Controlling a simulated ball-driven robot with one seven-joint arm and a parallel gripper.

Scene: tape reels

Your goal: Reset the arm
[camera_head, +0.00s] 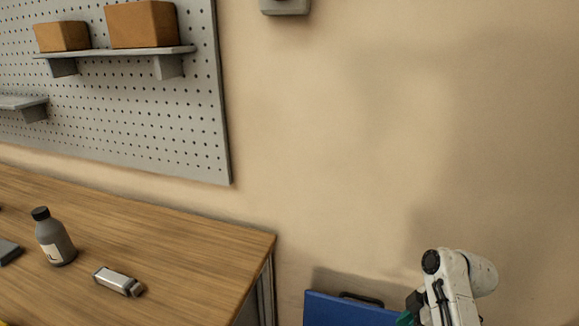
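My white arm (458,287) shows at the lower right, bent, with its lower part cut off by the bottom edge. A small dark and green part (411,308) shows just left of the arm at the bottom edge. I cannot tell whether it belongs to my gripper or to something else. My gripper's fingers cannot be made out, and no tape reel can be made out.
A wooden bench (190,250) holds a grey bottle (55,240) and a silver-grey block (117,281). A blue case (345,311) is low against the wall, left of my arm. A pegboard (130,130) carries shelves with brown boxes (143,24).

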